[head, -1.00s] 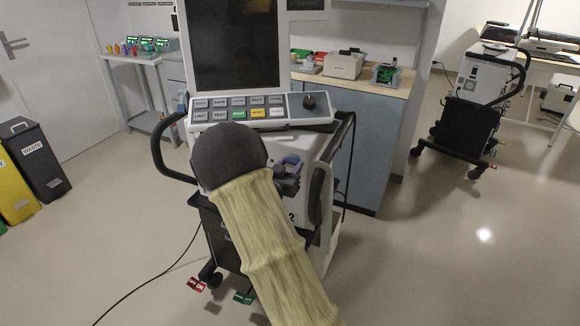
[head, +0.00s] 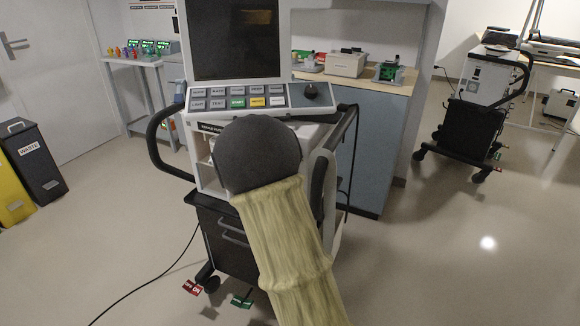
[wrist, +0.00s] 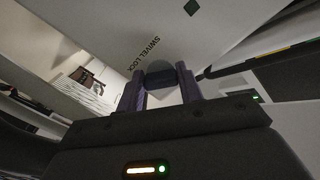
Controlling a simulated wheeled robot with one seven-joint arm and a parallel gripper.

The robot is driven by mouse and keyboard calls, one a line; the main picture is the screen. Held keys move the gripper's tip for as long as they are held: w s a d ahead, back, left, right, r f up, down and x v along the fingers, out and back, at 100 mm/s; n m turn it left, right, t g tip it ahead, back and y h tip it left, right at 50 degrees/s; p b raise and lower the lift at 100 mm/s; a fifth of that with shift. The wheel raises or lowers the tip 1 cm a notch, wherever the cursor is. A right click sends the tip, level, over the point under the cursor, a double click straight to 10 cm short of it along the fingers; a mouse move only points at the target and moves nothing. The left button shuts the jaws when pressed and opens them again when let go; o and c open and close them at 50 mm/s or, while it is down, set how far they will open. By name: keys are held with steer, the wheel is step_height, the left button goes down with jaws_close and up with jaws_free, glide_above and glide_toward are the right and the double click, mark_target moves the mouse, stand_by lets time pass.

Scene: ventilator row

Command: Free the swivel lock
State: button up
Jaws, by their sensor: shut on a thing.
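In the wrist view, my gripper (wrist: 163,84) has its two purple fingers on either side of a dark, rounded knob, the swivel lock (wrist: 159,69). It is shut on this knob. The printed words SWIVEL LOCK stand beside it on a pale panel (wrist: 182,35). In the head view, the ventilator (head: 240,97) stands upright on its cart in front of me. My arm covers the middle of its body, so the gripper and the lock are hidden there.
The cart has dark side handles (head: 163,150), drawers (head: 232,232) and red (head: 192,287) and green (head: 242,300) pedals. A counter (head: 368,150) stands behind it. Another cart (head: 470,125) is at the right, and bins (head: 35,160) at the left. Floor is clear at right.

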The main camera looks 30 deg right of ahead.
steer(key=m+b, duration=1.1)
steer(key=b, duration=0.1)
steer(key=shift+w+a+r, duration=0.1)
steer(key=shift+r, duration=0.1)
steer(key=o, duration=1)
